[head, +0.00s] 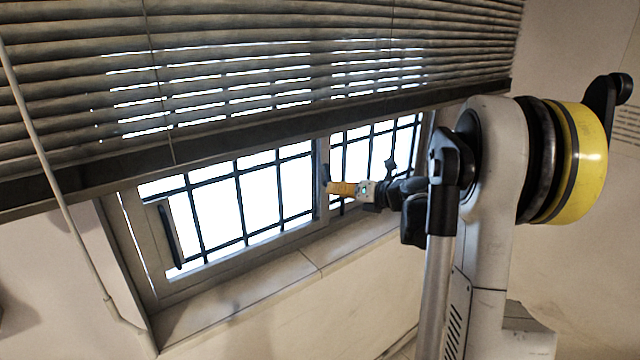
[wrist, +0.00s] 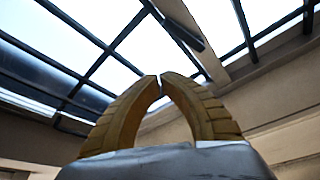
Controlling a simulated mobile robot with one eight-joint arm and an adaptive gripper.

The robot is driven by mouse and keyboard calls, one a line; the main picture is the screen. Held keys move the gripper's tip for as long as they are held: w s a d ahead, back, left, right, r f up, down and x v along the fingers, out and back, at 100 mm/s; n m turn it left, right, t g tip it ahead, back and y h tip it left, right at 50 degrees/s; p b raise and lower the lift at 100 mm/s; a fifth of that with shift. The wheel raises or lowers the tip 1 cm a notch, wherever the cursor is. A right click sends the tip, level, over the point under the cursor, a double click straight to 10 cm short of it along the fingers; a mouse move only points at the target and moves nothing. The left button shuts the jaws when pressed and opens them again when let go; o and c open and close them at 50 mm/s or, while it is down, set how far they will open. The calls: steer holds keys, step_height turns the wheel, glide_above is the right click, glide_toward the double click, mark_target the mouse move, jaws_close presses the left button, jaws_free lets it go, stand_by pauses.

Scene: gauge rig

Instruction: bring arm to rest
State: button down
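My gripper (head: 328,187) has yellow ribbed fingers and shows in the head view in front of the window's middle post. In the wrist view my gripper (wrist: 160,76) has its two curved fingertips together, with only a thin slit between them. Nothing is held between the fingers. My arm reaches out sideways from its large white and yellow joint at the right of the head view. I cannot tell from these views how far the fingertips are from the window.
A barred window (head: 250,205) fills the middle of the head view, with a sill (head: 240,300) below. A half-lowered slatted blind (head: 250,70) hangs above it. A dark handle (head: 170,236) is at the window's left side. A pale rod (head: 60,190) hangs at the left.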

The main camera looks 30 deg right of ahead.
steer(key=shift+s+d, duration=0.4)
steer(key=shift+s, duration=0.3)
steer(key=shift+a, duration=0.1)
